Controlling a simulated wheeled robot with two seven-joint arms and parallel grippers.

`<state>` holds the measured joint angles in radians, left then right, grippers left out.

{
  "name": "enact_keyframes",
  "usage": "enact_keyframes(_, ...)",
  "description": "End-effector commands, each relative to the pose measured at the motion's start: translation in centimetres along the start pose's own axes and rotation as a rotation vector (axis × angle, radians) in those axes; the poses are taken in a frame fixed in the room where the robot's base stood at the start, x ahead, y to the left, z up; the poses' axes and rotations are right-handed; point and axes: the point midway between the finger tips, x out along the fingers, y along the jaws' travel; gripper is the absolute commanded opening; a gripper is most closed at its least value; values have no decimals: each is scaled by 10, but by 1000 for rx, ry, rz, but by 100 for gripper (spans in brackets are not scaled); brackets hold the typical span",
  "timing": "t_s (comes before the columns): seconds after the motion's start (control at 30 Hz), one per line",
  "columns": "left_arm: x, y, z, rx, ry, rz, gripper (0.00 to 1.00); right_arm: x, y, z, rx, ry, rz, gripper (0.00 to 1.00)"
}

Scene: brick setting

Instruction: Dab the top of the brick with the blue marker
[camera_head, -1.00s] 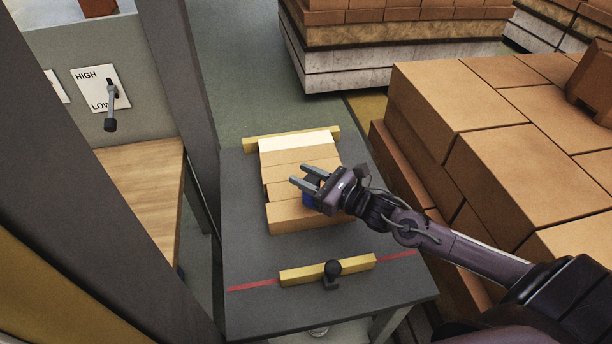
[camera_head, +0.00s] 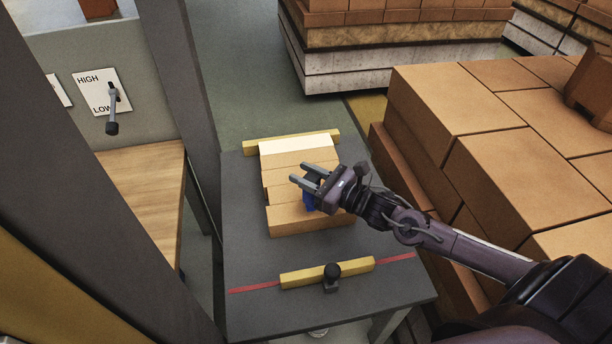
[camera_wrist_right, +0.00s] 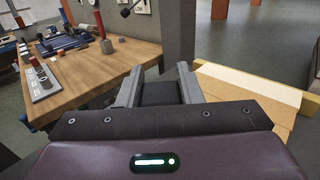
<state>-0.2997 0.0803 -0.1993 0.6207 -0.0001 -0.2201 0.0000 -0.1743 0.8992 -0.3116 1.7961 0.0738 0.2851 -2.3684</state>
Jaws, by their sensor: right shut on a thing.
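Several tan bricks (camera_head: 292,221) lie side by side in a row on the dark grey table, with a paler one at the far end; they also show at the right of the right wrist view (camera_wrist_right: 240,98). My right gripper (camera_head: 307,178) is over the right part of the row. It is shut on the blue marker (camera_head: 309,203), whose blue part shows below the fingers. The gripper hides the rest of the marker, and I cannot tell whether its tip touches a brick. In the right wrist view a dark shape lies between the fingers (camera_wrist_right: 160,88). My left gripper is out of view.
A yellow bar (camera_head: 250,146) stands behind the row. Another yellow bar with a black knob (camera_head: 296,278) lies along a red line in front. Large brick stacks (camera_head: 460,110) rise at the right. A grey post (camera_head: 180,70) and wooden bench (camera_head: 145,195) stand at the left.

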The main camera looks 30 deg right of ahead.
Motion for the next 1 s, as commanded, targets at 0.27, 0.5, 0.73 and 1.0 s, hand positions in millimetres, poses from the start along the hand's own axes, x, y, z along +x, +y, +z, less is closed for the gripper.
enact_keyframes(0.27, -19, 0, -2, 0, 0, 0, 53, 0, 0, 27, -1, -2, 1, 18)
enact_keyframes(0.5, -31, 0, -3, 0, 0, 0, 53, 0, 0, 46, -2, -2, 2, 18)
enact_keyframes(0.73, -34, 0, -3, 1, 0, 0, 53, 0, 0, 51, 0, -2, 1, 18)
enact_keyframes(1.0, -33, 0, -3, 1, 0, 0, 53, 0, 0, 51, 0, -3, 1, 18)
